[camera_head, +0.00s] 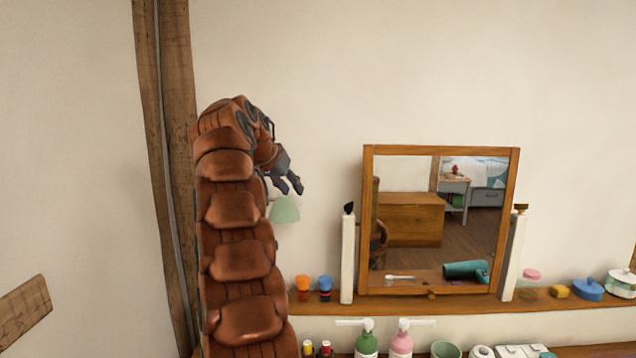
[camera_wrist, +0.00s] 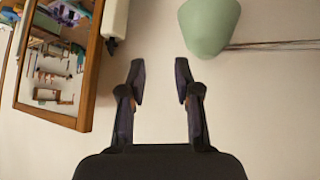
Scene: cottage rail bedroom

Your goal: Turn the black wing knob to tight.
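The black wing knob (camera_head: 349,208) sits on top of the white post at the left of the tilting mirror. It is small, and I cannot tell how tight it is. In the wrist view a small dark shape at the post's end (camera_wrist: 111,45) appears to be the knob, left of the fingers. My gripper (camera_head: 291,186) is in the air left of the knob and slightly higher in the head view. It also shows in the wrist view (camera_wrist: 160,82), where the two fingers are apart with nothing between them.
The wood-framed mirror (camera_head: 368,225) stands on a wooden shelf (camera_head: 400,308), with a brown knob (camera_head: 521,208) on its right post. A pale green lampshade (camera_head: 284,209) is just below my gripper. Orange and blue items, bottles and jars line the shelf and surface below. The wall above is clear.

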